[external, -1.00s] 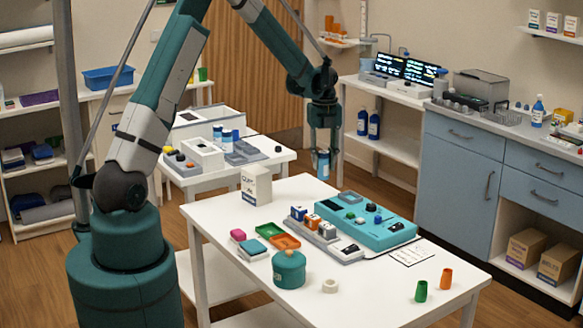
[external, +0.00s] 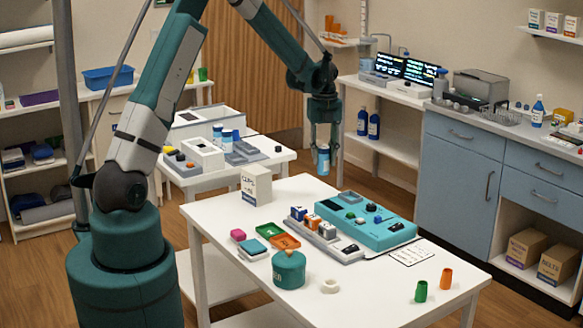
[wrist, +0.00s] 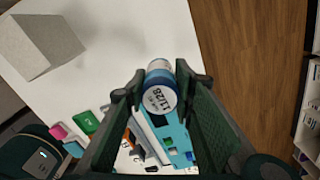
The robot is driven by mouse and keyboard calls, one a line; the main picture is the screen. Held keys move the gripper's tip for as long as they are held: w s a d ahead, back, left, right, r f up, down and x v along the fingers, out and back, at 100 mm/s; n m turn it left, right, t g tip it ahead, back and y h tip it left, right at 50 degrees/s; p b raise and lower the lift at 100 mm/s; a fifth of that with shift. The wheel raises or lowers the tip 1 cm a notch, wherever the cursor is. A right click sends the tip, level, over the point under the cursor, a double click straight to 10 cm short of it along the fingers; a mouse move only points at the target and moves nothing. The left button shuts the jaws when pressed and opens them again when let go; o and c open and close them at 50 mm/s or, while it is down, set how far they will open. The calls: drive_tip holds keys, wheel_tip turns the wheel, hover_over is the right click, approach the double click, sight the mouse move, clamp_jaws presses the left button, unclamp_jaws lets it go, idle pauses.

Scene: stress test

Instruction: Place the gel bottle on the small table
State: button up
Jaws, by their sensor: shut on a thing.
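My gripper (external: 323,150) is shut on a blue bottle with a white label (external: 323,162), held in the air above the back edge of the large white table. In the wrist view the bottle (wrist: 159,90) shows its round, light end with printed marks between the fingertips (wrist: 160,82). I cannot read from the label whether it is the gel bottle.
The large white table (external: 235,292) holds a teal device (external: 365,222), a white box (external: 256,185), a teal round container (external: 289,269), small trays, and green and orange cups (external: 421,291). A blue cabinet counter (external: 463,150) stands at the right.

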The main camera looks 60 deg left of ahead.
drive_tip(key=shift+d, duration=0.15)
drive_tip(key=shift+d+n, duration=0.4)
drive_tip(key=shift+d, duration=0.15)
drive_tip(key=s+d+r+n+b, duration=0.1)
drive_tip(key=s+d+n, duration=0.1)
drive_tip(key=d+n, duration=0.8)
drive_tip(key=s+d+r+n+b, duration=0.1)
drive_tip(key=d+n, duration=1)
drive_tip(key=d, duration=1.1)
drive_tip(key=shift+s+r+n+b, duration=0.35)
drive_tip(key=shift+s+b, duration=0.3)
drive_tip(key=shift+s, duration=0.4)
drive_tip(key=shift+s+d, duration=0.1)
drive_tip(key=s+a+f+m, duration=0.1)
drive_tip(key=s+m, duration=0.1)
drive_tip(key=s, duration=1)
drive_tip(key=s+a+f+m, duration=0.1)
drive_tip(key=s+a+m, duration=0.1)
drive_tip(key=s, duration=1.1)
drive_tip(key=shift+a+f+m, duration=0.2)
drive_tip(key=shift+a+m, duration=0.05)
drive_tip(key=shift+m, duration=0.5)
